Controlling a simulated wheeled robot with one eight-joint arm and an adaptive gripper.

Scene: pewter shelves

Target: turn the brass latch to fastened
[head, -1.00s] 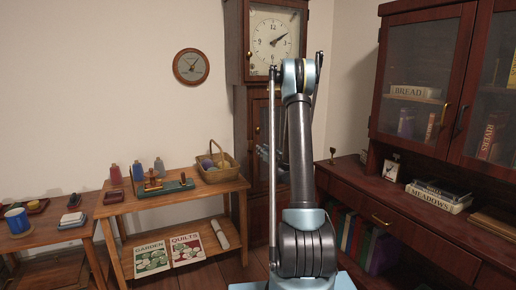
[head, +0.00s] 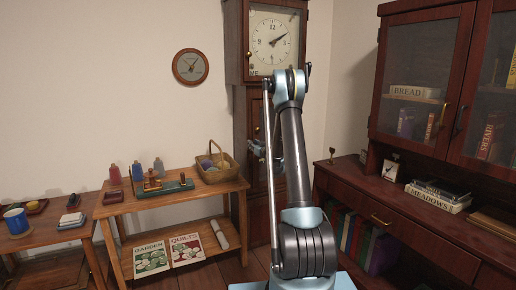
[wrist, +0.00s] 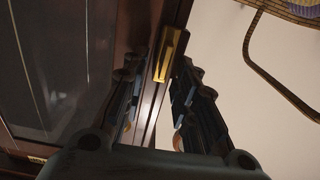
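The brass latch (wrist: 170,55) is a narrow bar on the dark wooden edge of a glazed door (wrist: 65,60), seen in the wrist view. Its long side runs nearly along the frame, tilted slightly in the picture. My gripper (wrist: 163,98) is open, with one dark finger on each side of the latch's line. The latch shows beyond and between the fingertips; I see no clear contact. In the head view my gripper (head: 256,150) is small, in front of the tall clock's lower case (head: 244,112), and partly hidden by my arm.
A wooden side table (head: 130,204) with a wicker basket (head: 222,172) stands left of the clock. The basket's handle also shows in the wrist view (wrist: 262,65). A dark cabinet (head: 345,185) stands at right. The wall between clock and cabinet is bare.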

